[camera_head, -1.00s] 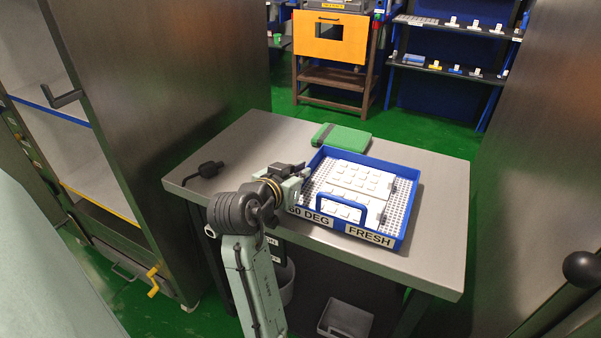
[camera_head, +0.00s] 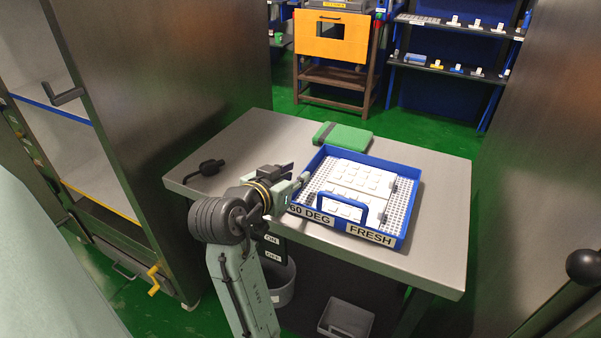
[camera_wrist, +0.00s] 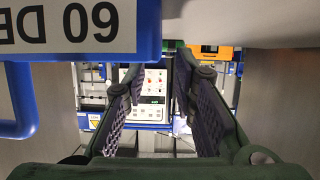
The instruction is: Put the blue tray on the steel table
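The blue tray (camera_head: 408,214) sits flat on the steel table (camera_head: 440,247), with front labels ending "60 DEG" and "FRESH". It holds white blister-like packs (camera_head: 360,180), and a blue handle (camera_head: 343,200) stands at its front. My gripper (camera_head: 300,184) is at the tray's front left corner, beside the handle rather than around it. In the wrist view its fingers (camera_wrist: 158,92) are spread with nothing between them. The tray's labelled wall (camera_wrist: 80,28) and part of the handle (camera_wrist: 22,105) lie left of the fingers there. Whether a finger touches the tray is unclear.
A green box (camera_head: 343,136) lies behind the tray, and a black handle-like item (camera_head: 204,170) lies at the table's left. Bare tabletop is at left and right. A steel cabinet (camera_head: 170,110) stands close on the left. Grey bins (camera_head: 345,318) are below.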

